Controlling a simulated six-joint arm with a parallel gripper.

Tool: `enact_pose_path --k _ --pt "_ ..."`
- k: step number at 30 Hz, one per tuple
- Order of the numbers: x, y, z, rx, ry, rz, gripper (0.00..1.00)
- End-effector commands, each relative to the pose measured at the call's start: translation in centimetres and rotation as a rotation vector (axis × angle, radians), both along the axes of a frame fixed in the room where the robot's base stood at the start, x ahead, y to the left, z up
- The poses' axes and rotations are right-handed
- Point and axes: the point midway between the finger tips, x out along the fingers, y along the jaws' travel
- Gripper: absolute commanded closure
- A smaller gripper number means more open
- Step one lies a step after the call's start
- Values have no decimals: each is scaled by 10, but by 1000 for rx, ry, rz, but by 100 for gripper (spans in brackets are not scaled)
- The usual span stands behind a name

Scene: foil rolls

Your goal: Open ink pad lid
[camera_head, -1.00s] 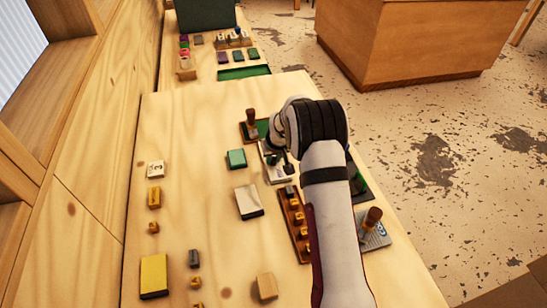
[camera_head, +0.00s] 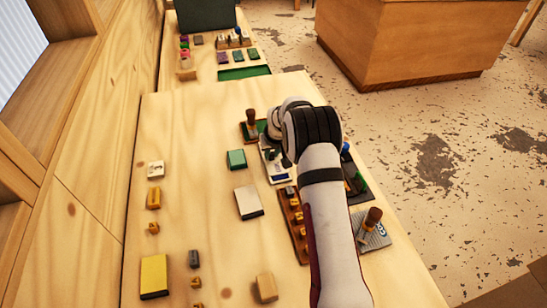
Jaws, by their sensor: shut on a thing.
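A small white case (camera_head: 268,162), which looks like the ink pad, lies near the right edge of the wooden table, with dark and blue patches on it. My gripper (camera_head: 286,158) is over this case, shut on what seems to be its lid. My wrist and forearm hide much of the fingers and the lid. I cannot tell how far the lid is raised.
A wooden-handled stamp (camera_head: 251,121) stands on a green pad behind the case. A brown rack (camera_head: 293,228) of small stamps is in front. A teal block (camera_head: 236,159) and a white block (camera_head: 248,202) lie left.

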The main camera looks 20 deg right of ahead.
Motion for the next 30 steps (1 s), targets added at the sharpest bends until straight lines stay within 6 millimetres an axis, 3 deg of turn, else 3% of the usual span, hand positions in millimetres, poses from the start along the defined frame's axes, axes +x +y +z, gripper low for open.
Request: enact_pose_path --k 3,9,22,23,24,27,30 --pt "30 0 -1 -1 -3 1 100" --pt "59 0 -1 -1 -1 1 100" --pt "67 0 -1 -2 1 -1 100" --pt "67 0 -1 -2 1 -1 76" --pt "67 0 -1 -2 1 -1 69" --pt "67 0 -1 -2 0 -1 51" --pt "67 0 0 -2 0 -1 48"
